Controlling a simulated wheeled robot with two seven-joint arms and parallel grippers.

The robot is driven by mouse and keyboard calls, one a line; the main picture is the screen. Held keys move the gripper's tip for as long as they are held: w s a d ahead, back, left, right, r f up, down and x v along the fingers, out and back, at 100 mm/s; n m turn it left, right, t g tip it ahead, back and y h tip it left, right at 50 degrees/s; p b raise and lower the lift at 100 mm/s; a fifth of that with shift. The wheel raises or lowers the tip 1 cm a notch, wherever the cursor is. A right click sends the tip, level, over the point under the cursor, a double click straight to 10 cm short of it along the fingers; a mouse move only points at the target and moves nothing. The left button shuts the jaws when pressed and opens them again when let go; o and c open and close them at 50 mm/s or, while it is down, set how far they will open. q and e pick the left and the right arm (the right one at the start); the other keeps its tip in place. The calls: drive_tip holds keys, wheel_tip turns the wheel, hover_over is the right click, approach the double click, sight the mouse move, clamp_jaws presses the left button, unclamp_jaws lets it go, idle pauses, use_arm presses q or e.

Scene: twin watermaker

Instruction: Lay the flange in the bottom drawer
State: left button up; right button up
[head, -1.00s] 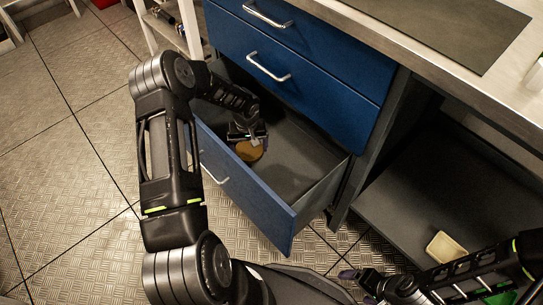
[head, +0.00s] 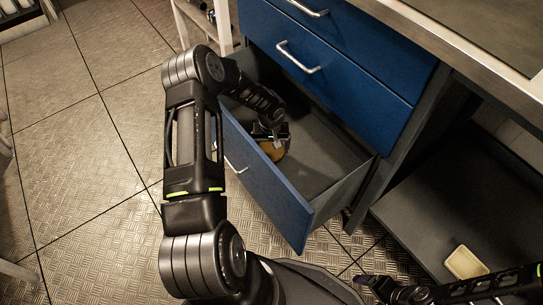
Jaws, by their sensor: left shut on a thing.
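The bottom drawer (head: 262,188) of the blue cabinet is pulled out, and its grey inside is otherwise bare where I can see it. The flange (head: 272,151) is a round, brownish-orange disc inside the drawer, near its left part. My left gripper (head: 270,137) reaches down into the drawer from the left and is shut on the flange. The gripper covers part of the flange, and I cannot tell whether the flange touches the drawer floor.
Two blue drawers (head: 345,75) above are shut. A steel worktop (head: 470,50) lies over them. A beige tray-like block (head: 466,262) sits on the dark lower shelf (head: 440,215) at the right. A white rack (head: 190,25) stands behind.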

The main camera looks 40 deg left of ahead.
sight(271, 156)
use_arm(q)
drive_tip(key=shift+w+r, duration=0.1)
drive_tip(key=shift+f+b, duration=1.4)
drive_tip(key=shift+f, duration=1.1)
use_arm(e)
drive_tip(key=shift+w+f, duration=0.35)
drive_tip(key=shift+f, duration=0.4)
drive_tip(key=shift+w+f, duration=0.3)
drive_tip(key=shift+f, duration=0.4)
use_arm(q)
drive_tip(key=shift+f, duration=0.2)
drive_tip(key=o, duration=1.8)
drive_tip(key=shift+o, duration=0.2)
use_arm(e)
drive_tip(key=shift+f, duration=0.15)
